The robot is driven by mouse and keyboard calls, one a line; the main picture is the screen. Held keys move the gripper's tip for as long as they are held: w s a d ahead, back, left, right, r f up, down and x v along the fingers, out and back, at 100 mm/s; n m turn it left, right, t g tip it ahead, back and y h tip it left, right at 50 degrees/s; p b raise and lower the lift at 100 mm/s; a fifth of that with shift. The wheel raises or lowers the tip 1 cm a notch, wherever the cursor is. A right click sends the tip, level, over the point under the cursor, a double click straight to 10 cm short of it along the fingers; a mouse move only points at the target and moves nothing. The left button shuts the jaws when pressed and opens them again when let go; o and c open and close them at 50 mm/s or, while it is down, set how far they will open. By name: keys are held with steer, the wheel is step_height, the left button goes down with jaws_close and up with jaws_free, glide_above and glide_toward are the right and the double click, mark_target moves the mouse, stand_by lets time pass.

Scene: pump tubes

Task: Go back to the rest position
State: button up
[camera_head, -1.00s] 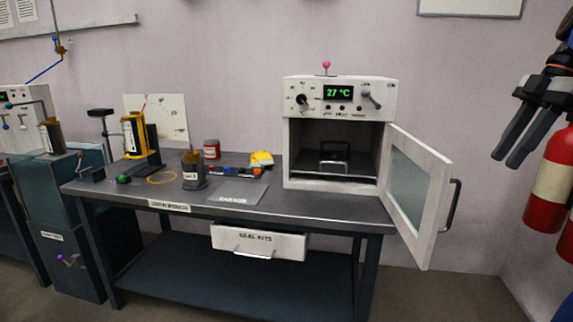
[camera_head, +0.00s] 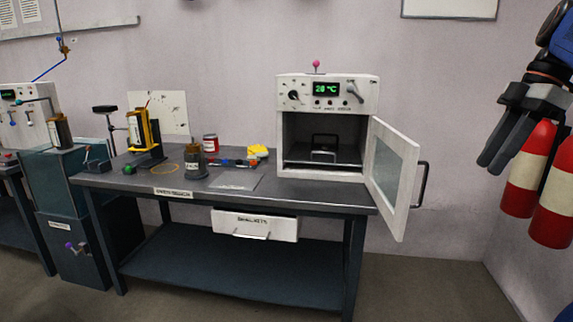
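My gripper (camera_head: 490,167) hangs at the right edge of the view, in front of the wall and the red cylinders. Its two dark fingers point down and to the left, with a narrow gap between them and nothing held. It is well to the right of the oven (camera_head: 327,85) and apart from everything on the bench. The upper part of my arm is cut off by the picture edge.
The oven door (camera_head: 395,178) stands open toward the right. The workbench (camera_head: 300,190) carries a pump part (camera_head: 194,163) and small items; its seal-kits drawer (camera_head: 255,223) is pulled out. Red cylinders (camera_head: 525,170) stand at the right. The floor in front is clear.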

steer(key=s+a+f+m+t+h, duration=0.1)
steer(key=s+a+f+m, duration=0.2)
steer(key=f, duration=0.7)
steer(key=s+a+f+m+t+h, duration=0.1)
steer(key=s+a+f+m, duration=0.2)
steer(key=a+f+m, duration=0.3)
steer(key=s+a+f+m+t+h, duration=0.1)
steer(key=s+a+f+m, duration=0.3)
steer(key=a+f, duration=0.4)
step_height(320, 180, down, 7)
steer(key=shift+a+r+m+t+h, duration=0.2)
steer(key=shift+m+t+h, duration=0.25)
steer(key=shift+m, duration=0.25)
